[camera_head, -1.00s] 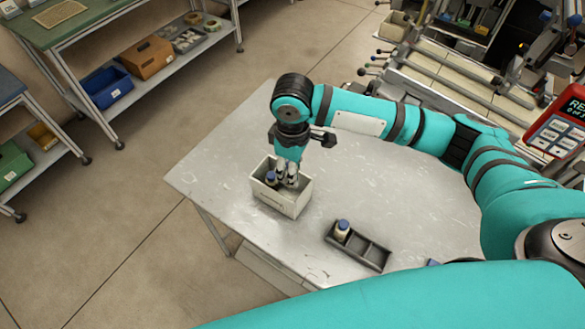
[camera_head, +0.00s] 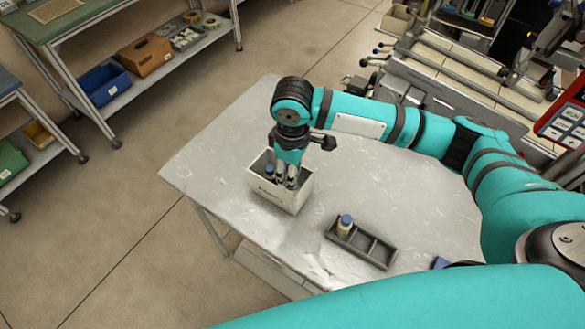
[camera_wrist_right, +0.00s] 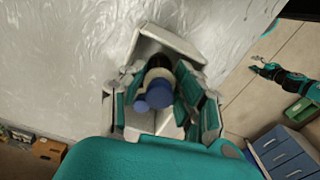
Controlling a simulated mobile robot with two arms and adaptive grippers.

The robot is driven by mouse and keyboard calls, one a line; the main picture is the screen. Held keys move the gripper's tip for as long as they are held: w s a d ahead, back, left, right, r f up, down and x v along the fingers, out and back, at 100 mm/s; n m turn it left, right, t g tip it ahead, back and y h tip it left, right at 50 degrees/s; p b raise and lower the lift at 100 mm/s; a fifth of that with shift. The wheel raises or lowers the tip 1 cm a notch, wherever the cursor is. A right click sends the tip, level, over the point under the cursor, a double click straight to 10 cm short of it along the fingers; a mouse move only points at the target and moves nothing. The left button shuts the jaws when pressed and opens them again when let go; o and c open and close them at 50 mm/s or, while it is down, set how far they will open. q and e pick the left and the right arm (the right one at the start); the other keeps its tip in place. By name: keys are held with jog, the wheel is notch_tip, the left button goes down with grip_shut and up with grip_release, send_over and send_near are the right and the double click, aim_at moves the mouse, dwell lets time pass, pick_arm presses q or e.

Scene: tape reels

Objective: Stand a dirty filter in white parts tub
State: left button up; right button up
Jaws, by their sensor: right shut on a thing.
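The white parts tub (camera_head: 283,197) stands on the table; its pale wall also shows in the right wrist view (camera_wrist_right: 172,42). My right gripper (camera_head: 287,182) reaches down into the tub. In the wrist view its fingers (camera_wrist_right: 166,104) are shut on a filter with a blue end (camera_wrist_right: 159,93). The filter's lower end is hidden, so I cannot tell whether it touches the tub floor. Another blue-capped filter (camera_head: 269,171) is in the tub beside it, to the left. A third blue-capped filter (camera_head: 345,224) stands in the left compartment of a dark tray.
The dark divided tray (camera_head: 372,249) lies right of the tub, its other compartments empty. The grey table (camera_head: 215,170) is clear around the tub. Shelving with blue (camera_head: 106,87) and brown (camera_head: 145,55) bins stands beyond. A distant teal arm (camera_wrist_right: 292,80) shows in the wrist view.

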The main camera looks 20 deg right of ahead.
dwell(0.3)
jog(key=o, duration=1.2)
notch_tip(320, 180, up, 12)
dwell(0.3)
